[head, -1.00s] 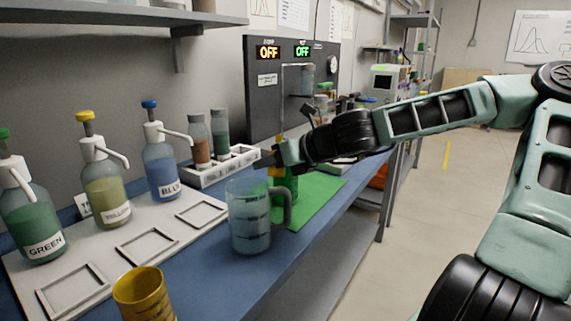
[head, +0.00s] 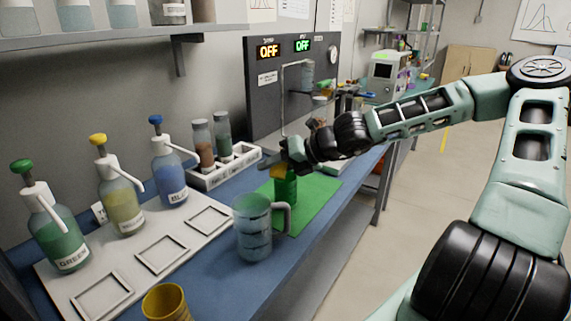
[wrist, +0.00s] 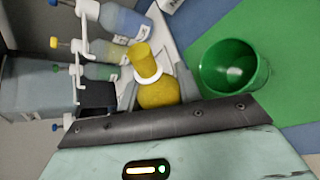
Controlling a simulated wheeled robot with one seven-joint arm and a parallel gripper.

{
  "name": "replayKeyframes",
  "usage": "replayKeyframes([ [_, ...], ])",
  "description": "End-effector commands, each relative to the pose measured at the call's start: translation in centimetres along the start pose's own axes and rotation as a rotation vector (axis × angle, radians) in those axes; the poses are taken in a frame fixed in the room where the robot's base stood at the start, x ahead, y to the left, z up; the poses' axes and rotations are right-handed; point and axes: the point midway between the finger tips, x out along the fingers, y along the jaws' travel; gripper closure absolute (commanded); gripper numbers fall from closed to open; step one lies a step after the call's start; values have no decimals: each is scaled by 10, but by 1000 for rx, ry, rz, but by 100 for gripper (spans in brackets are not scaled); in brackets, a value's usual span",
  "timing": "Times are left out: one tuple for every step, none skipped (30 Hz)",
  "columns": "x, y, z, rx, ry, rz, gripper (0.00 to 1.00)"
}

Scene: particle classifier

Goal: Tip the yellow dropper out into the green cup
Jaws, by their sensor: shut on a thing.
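My gripper (head: 280,166) is shut on the yellow dropper (head: 277,172), just above the green cup (head: 286,190) on the green mat. Much of the dropper is hidden behind the fingers in the head view. In the wrist view the dropper (wrist: 158,93) shows a round yellow bulb, a white ring and a yellow tube, and lies tilted. The green cup (wrist: 232,68) stands to the right of it, with its mouth open towards the camera. A pale spot shows inside the cup. I cannot tell whether anything has come out of the dropper.
A clear handled jug (head: 255,232) stands in front of the green cup. A yellow cup (head: 166,302) is at the near edge. Pump bottles, green (head: 62,235), yellow (head: 122,205) and blue (head: 168,180), line the white tray (head: 130,240). A white rack (head: 222,170) holds jars at the wall.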

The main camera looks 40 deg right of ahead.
Motion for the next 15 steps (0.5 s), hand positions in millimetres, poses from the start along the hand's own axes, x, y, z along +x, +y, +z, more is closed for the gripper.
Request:
replayKeyframes([
  [-5, 7, 5, 22, 10, 8, 87],
  [-5, 7, 6, 34, 15, 13, 87],
  [-3, 5, 2, 52, 23, 21, 87],
  [-2, 5, 1, 66, 28, 27, 87],
  [-2, 5, 0, 79, 35, 32, 87],
  [-1, 5, -2, 96, 42, 40, 87],
  [-1, 6, -2, 108, 47, 45, 87],
  [-1, 6, -3, 121, 53, 50, 87],
  [0, 5, -4, 133, 57, 55, 87],
  [1, 4, -5, 138, 59, 57, 87],
  [2, 2, -6, 140, 60, 58, 87],
  [2, 2, -7, 143, 61, 59, 87],
  [2, 2, -7, 147, 62, 60, 87],
  [3, 2, -8, 150, 64, 62, 87],
  [3, 2, -8, 154, 65, 64, 87],
])
